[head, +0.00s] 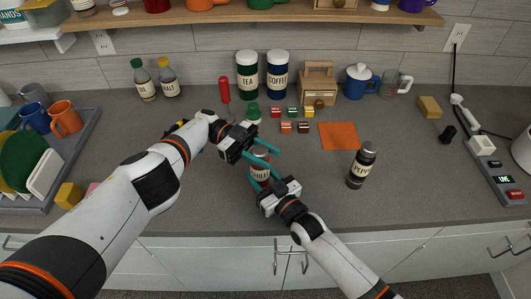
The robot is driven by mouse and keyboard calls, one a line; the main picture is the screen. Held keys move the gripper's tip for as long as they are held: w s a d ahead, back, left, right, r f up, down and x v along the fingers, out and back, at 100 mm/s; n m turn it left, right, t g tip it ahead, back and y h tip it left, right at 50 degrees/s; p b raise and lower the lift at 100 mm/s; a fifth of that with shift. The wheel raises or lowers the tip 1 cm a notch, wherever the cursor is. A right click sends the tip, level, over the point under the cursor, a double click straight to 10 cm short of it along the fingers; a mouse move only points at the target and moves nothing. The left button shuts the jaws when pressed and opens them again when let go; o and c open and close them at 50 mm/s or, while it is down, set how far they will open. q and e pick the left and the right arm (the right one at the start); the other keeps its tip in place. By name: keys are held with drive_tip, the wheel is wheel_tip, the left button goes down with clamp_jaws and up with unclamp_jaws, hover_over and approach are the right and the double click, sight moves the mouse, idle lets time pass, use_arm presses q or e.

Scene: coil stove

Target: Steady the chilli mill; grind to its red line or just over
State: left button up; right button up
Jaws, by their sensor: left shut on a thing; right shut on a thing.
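The chilli mill (260,174) stands upright near the middle of the counter, its pale label partly showing. My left gripper (268,155) is shut on its upper part from the back left. My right gripper (259,177) is shut on its lower body from the front right. The fingers cover much of the mill, and I cannot make out a red line or the level of ground chilli.
A pepper mill (361,166) stands to the right, near an orange mat (338,135).

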use_arm(q)
drive_tip(key=shift+s+d, duration=0.1)
drive_tip(key=shift+s, duration=0.05)
drive_tip(key=o, duration=1)
drive_tip(key=shift+w+n+t, duration=0.3)
drive_tip(key=shift+w+t, duration=0.1)
drive_tip(key=shift+t, duration=0.2)
drive_tip(key=shift+h, duration=0.3)
